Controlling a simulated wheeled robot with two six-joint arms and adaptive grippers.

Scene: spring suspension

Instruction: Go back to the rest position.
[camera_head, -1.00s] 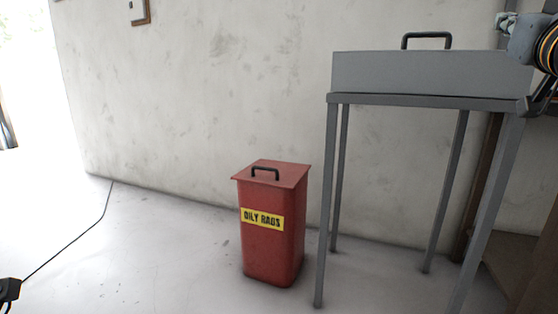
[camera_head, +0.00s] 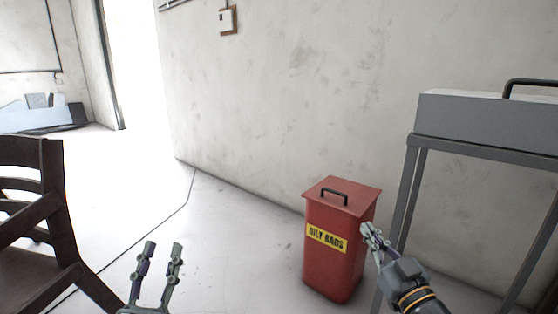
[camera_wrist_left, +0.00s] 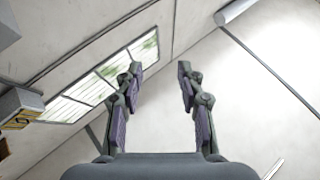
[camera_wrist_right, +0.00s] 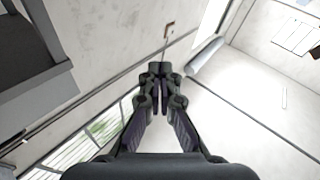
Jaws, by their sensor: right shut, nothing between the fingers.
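My left gripper (camera_head: 161,259) is at the bottom of the head view, fingers pointing up, open and empty. Its spread fingers also show in the left wrist view (camera_wrist_left: 160,75). My right gripper (camera_head: 369,232) is at the lower right of the head view, in front of the right edge of the red bin. Its fingertips meet in the right wrist view (camera_wrist_right: 160,72), with nothing between them.
A red oily rags bin (camera_head: 331,266) stands on the floor by the wall. A grey stand with a handled box (camera_head: 470,122) is at the right. A dark wooden chair (camera_head: 42,215) is at the left. A cable runs along the floor; the middle floor is clear.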

